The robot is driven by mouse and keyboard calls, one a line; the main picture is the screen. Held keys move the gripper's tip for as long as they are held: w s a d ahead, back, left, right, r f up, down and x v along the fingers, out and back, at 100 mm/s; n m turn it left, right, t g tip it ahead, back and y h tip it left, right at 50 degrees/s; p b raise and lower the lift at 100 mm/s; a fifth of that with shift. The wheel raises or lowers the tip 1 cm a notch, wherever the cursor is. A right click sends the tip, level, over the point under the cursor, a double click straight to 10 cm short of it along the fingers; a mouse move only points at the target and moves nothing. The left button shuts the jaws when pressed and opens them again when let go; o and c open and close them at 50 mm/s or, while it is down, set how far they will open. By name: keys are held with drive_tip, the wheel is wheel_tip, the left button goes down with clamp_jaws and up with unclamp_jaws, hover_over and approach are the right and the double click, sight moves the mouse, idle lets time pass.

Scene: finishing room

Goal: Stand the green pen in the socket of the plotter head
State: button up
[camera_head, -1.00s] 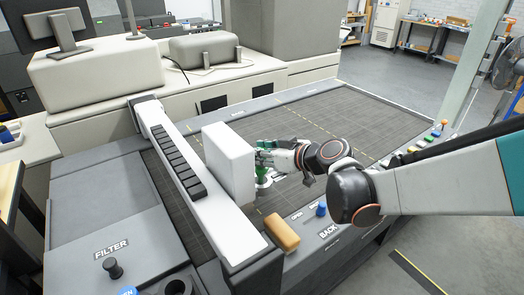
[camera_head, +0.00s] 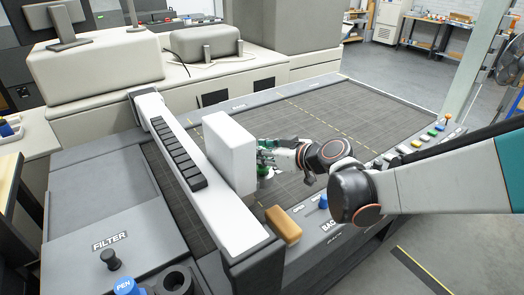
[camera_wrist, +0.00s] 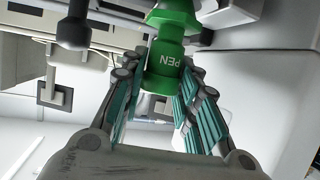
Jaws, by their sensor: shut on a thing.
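The green pen (camera_wrist: 168,62), with PEN written on it, is between my gripper's teal-lined fingers in the wrist view. My gripper (camera_head: 266,154) is shut on it beside the plotter head, a white block (camera_head: 229,152) on the gantry. In the head view only a small green part of the pen (camera_head: 263,171) shows below the fingers, close to the block's right face. The socket is not clearly visible, and I cannot tell whether the pen touches it.
The gantry beam (camera_head: 190,160) crosses the dark plotter bed (camera_head: 345,115). A tan block (camera_head: 283,226) and a blue knob (camera_head: 323,201) are on the front edge. A blue item marked PEN (camera_head: 127,287) stands at lower left. The bed behind my gripper is clear.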

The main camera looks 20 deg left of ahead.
drive_tip(key=shift+f+b, duration=0.3)
drive_tip(key=shift+f, duration=0.15)
drive_tip(key=o, duration=1.1)
drive_tip(key=v, duration=1.2)
drive_tip(key=shift+s, duration=0.1)
